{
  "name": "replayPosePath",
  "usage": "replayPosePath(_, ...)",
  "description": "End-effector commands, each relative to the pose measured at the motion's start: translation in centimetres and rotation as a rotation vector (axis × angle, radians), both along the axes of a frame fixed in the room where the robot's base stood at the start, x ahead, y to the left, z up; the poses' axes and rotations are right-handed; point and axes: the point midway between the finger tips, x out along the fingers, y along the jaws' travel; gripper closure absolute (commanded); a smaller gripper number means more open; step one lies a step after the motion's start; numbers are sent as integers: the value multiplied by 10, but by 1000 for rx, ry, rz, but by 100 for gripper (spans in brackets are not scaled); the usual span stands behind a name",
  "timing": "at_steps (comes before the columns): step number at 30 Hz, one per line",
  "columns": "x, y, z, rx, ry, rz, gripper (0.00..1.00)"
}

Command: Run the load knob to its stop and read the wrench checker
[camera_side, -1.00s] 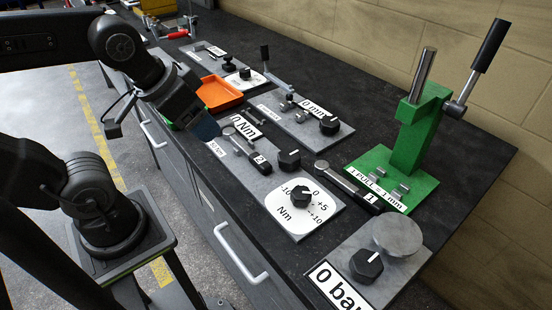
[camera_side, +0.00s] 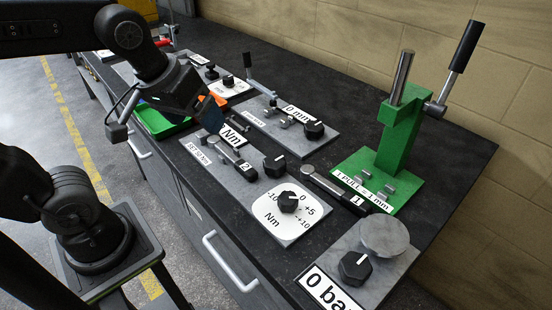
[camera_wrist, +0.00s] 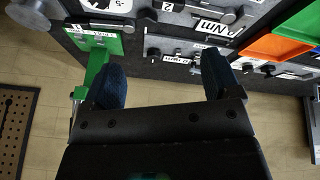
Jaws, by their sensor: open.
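The wrench checker is a grey plate (camera_side: 213,173) near the bench front, with wrench 2 (camera_side: 231,152) lying on it. Its "Nm" sign (camera_side: 232,135) is partly hidden behind my gripper in the side view; it also shows in the wrist view (camera_wrist: 212,28). The black load knob (camera_side: 275,165) stands on the plate beside the wrench. A white dial (camera_side: 268,211) marked -10 to +10 Nm has a black knob (camera_side: 289,201) on it; its setting is too small to tell. My gripper (camera_wrist: 161,76) is open and empty, above the bench on the sign's side of the plate.
Behind the checker is a "0 mm" plate (camera_side: 325,140) with a knob. Wrench 1 (camera_side: 330,187), the green press (camera_side: 390,150) with its raised lever, and a "0 bar" plate (camera_side: 372,262) stand to the right. Green (camera_side: 160,122) and orange trays are beside my gripper.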

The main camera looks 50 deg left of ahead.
Motion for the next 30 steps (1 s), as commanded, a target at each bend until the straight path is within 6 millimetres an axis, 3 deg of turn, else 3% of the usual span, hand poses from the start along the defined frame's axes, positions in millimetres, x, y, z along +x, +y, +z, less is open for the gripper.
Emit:
replayPosePath(8, 69, -10, 2, -227, 175, 671, 17)
replayPosePath(18, 144, -24, -26, -341, 296, 1468, 17)
replayPosePath(24, 161, -28, -39, -350, 306, 1689, 17)
replayPosePath(30, 163, -28, -53, -349, 306, 1722, 17)
